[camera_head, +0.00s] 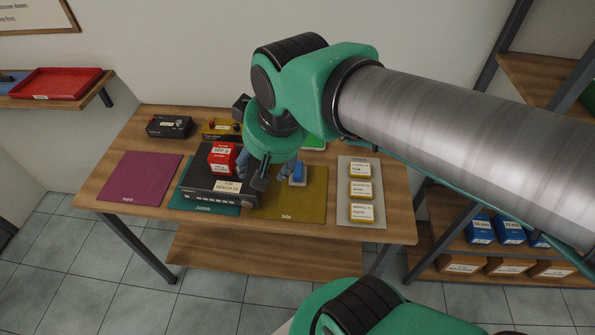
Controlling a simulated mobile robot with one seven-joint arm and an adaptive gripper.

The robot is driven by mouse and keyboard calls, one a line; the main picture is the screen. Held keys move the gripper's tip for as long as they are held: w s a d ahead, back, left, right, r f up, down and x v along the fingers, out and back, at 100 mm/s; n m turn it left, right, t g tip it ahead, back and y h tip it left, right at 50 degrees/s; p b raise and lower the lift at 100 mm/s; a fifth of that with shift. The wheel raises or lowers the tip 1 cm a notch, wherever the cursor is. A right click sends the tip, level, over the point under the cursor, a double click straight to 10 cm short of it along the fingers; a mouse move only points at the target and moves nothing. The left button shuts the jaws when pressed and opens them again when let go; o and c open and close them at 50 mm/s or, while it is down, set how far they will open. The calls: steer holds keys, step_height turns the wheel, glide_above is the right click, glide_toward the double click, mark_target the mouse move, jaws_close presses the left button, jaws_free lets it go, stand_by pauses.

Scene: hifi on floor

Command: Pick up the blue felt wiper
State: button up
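A small blue block with a pale lower part, which looks like the blue felt wiper (298,175), lies on the olive mat (305,207) near the mat's back. My gripper (266,174) points down over the table, just left of the wiper and close to it in the picture. Its wrist and fingers hide part of the black box and the mat's back left. Whether a finger touches the wiper, and how far the fingers are apart, I cannot tell from this view.
A black box (207,190) with a red box (222,157) on it stands left of my gripper on a teal mat. A purple mat (140,178) is bare at the far left. A grey tray (360,213) with yellow-edged blocks lies at right. Small devices stand behind.

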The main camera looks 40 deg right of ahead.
steer(key=w+d+f+m+g+p, duration=0.1)
steer(key=w+d+f+m+p, duration=0.1)
steer(key=w+d, duration=0.4)
steer(key=m+g+p, duration=0.4)
steer(key=m+p, duration=0.1)
steer(key=p, duration=0.1)
glide_above(300, 168)
step_height(300, 168, down, 16)
steer(key=shift+s, duration=0.15)
steer(key=shift+f, duration=0.15)
steer(key=shift+f, duration=4.2)
steer(key=shift+f+b, duration=0.3)
steer(key=shift+f, duration=2.25)
